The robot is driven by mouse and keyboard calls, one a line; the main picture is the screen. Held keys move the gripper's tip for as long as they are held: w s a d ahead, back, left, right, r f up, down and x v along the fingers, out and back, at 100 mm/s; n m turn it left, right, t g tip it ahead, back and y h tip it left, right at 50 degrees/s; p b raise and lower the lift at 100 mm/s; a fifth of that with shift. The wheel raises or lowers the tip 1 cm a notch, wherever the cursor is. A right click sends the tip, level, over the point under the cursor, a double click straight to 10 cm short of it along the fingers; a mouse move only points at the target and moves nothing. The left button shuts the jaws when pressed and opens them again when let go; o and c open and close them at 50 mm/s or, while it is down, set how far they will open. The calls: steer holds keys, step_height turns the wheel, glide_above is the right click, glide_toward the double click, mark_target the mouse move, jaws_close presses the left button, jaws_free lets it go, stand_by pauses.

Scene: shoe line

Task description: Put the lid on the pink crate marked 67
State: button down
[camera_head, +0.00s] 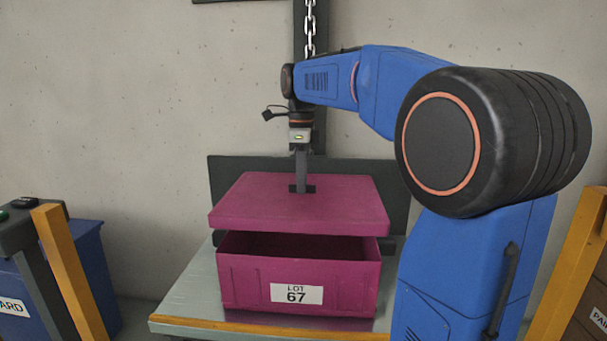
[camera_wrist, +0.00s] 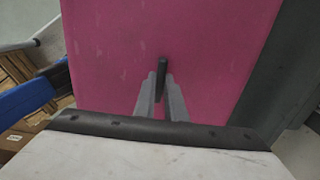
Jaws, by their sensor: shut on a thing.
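The pink crate (camera_head: 245,285) stands on a metal-topped table, with a white label (camera_head: 297,294) reading LOT 67 on its front. The pink lid (camera_head: 255,205) is held above the crate, with a dark gap showing between them at the front. It looks slightly tilted and turned relative to the crate. My gripper (camera_head: 301,188) is shut on the dark handle in the middle of the lid. In the wrist view my gripper (camera_wrist: 161,95) grips that handle, and the lid (camera_wrist: 215,50) fills most of the picture. The crate's inside is mostly hidden.
The table (camera_head: 190,300) has bare metal at the left of the crate. A dark panel (camera_head: 230,172) stands behind the crate and lid. A chain (camera_head: 310,30) hangs above. A yellow post (camera_head: 70,270) and a blue bin (camera_head: 95,265) stand at the left, another yellow post (camera_head: 570,270) at the right.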

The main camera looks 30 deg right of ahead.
steer(key=shift+w+d+f, duration=0.1)
steer(key=shift+f, duration=0.1)
step_height(320, 180, down, 9)
steer(key=shift+r, duration=0.2)
stand_by(0.7)
steer(key=shift+f, duration=0.4)
stand_by(1.8)
steer(key=c, duration=1.3)
jaws_free()
steer(key=shift+c, duration=0.2)
steer(key=shift+r, duration=3.5)
